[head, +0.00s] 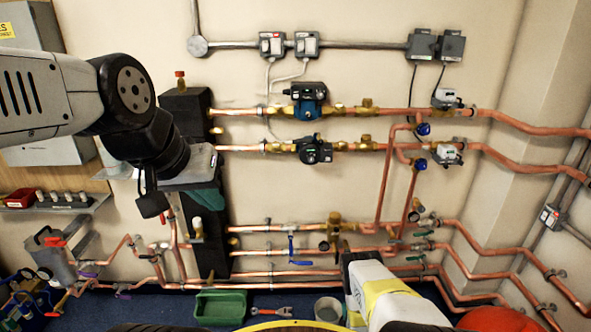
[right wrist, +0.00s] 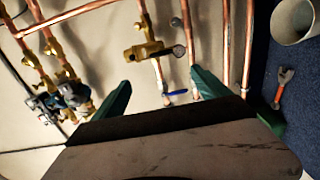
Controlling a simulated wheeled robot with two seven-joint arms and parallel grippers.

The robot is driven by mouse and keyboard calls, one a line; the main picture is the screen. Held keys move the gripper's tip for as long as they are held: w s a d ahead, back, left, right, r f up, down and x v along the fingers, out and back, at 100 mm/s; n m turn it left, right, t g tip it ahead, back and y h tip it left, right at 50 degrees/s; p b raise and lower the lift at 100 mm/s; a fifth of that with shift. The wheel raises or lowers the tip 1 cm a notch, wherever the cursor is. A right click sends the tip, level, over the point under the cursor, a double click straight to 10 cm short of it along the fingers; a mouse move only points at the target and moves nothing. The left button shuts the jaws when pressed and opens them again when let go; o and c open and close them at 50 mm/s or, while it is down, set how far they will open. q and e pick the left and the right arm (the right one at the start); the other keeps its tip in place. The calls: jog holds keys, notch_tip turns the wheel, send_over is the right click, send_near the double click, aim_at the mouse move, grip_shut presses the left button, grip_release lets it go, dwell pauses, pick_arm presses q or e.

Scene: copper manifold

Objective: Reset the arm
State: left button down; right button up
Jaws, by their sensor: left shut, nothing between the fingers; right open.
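My left arm comes in from the left in the head view. Its gripper (head: 204,196) hangs in front of the black insulated block, its teal fingers shut with nothing visible between them. My right arm (head: 378,292) stands at the bottom centre, its white and yellow forearm in front of the lower pipes. Its fingers cannot be made out in the head view. In the right wrist view the right gripper (right wrist: 160,80) is open. Its two green fingers are spread apart and empty, with pipes and a brass valve (right wrist: 146,50) behind them.
Copper pipes (head: 480,249) with pumps and valves cover the wall. A black block (head: 186,104) stands beside my left wrist. On the floor are a green bin (head: 220,308), a red-handled tool (head: 272,311) and a grey bucket (head: 328,309). A shelf (head: 60,205) is at left.

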jog(key=w+d+r+m+g+h, duration=0.1)
jog(key=w+d+r+m, duration=0.15)
jog(key=w+r, duration=0.6)
jog(key=w+d+r+m+g+h, duration=0.1)
jog(key=w+r+m, duration=0.2)
jog(key=w+r, duration=0.55)
notch_tip(320, 180, up, 24)
jog(key=w+f+m+g, duration=0.1)
jog(key=w+m+g, duration=0.15)
jog(key=m, duration=0.25)
jog(key=s+a+r+m+g+y, duration=0.1)
jog(key=s+a+r+m+g, duration=0.15)
jog(key=s+r, duration=0.7)
jog(key=s+a+r+m+g+y, duration=0.1)
jog(key=s+a+r+m+y, duration=0.15)
jog(key=s+r, duration=0.65)
jog(key=s+a+r+m+g, duration=0.1)
jog(key=s+r, duration=0.1)
jog(key=s, duration=1.1)
jog(key=s+a+r+m+g, duration=0.1)
jog(key=s+a+r+g, duration=0.1)
jog(key=s, duration=1.1)
jog(key=shift+g, duration=0.3)
